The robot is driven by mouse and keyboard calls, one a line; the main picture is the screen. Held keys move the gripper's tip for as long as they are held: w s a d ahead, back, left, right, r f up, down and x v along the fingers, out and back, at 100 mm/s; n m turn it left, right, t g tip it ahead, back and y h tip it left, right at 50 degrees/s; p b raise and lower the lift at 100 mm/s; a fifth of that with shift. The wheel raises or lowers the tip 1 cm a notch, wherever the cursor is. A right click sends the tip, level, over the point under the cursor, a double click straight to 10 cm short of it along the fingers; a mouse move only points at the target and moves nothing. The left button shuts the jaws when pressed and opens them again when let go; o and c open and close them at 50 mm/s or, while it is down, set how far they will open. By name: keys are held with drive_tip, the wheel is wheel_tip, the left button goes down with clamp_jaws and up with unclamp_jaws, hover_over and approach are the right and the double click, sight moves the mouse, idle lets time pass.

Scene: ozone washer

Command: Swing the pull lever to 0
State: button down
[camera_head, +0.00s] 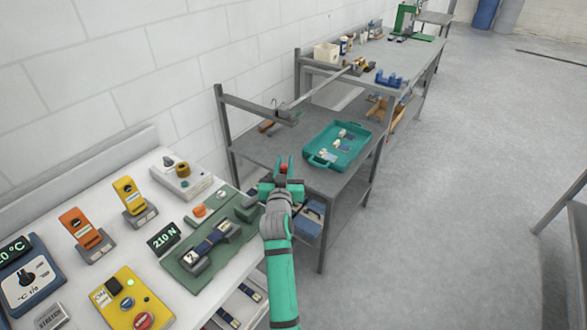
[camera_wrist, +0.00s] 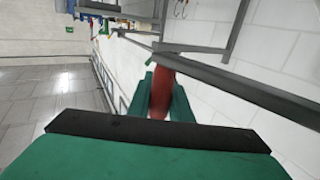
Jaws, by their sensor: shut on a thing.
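My gripper (camera_head: 283,164) stands over the right edge of the white bench, its fingers pointing up. It is shut on a red knob (camera_head: 284,169), apparently the grip of the pull lever. The knob also shows between the green fingers in the wrist view (camera_wrist: 161,90). The lever's shaft is hidden behind my gripper. A dark green tester base (camera_head: 213,263) lies to the left of my gripper, with a strap-like piece clamped along it. A black display (camera_head: 164,239) beside it reads 210 N in green. No 0 mark for the lever can be made out.
A yellow box (camera_head: 131,300) with buttons, an orange meter (camera_head: 82,230) and a yellow meter (camera_head: 132,196) stand on the bench to the left. A grey shelf table with a teal tray (camera_head: 353,166) is beyond my gripper. Open floor lies to the right.

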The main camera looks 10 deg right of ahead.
drive_tip(key=shift+w+a+y, duration=0.15)
drive_tip(key=shift+w+a, duration=0.3)
drive_tip(key=shift+a, duration=0.4)
drive_tip(key=shift+w+a+y, duration=0.15)
drive_tip(key=shift+w+a, duration=0.25)
drive_tip(key=shift+a, duration=0.45)
drive_tip(key=c, duration=1.6)
unclamp_jaws()
drive_tip(key=shift+a, duration=0.15)
drive_tip(key=shift+d, duration=0.35)
drive_tip(key=shift+s, duration=0.1)
